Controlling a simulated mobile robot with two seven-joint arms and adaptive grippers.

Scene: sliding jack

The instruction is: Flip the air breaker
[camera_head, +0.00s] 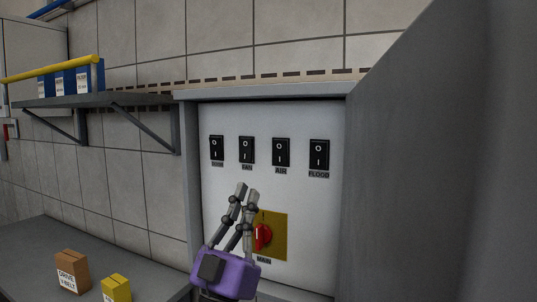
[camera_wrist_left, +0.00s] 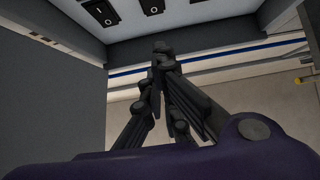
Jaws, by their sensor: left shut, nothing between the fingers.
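My left gripper (camera_head: 247,190), with a purple body and grey fingers, is shut and empty. Its fingertips point up, below the fan breaker (camera_head: 247,150) and to the lower left of the air breaker, apart from both in the picture. The shut fingertips also show in the left wrist view (camera_wrist_left: 162,48). My right gripper is not in view.
The flood breaker (camera_head: 319,154) is right of the air one, and another breaker (camera_head: 216,148) is far left. A red main knob (camera_head: 263,236) sits just right of my fingers. Grey side walls flank the panel. Boxes (camera_head: 72,271) stand on a lower-left counter; a shelf (camera_head: 100,99) hangs above.

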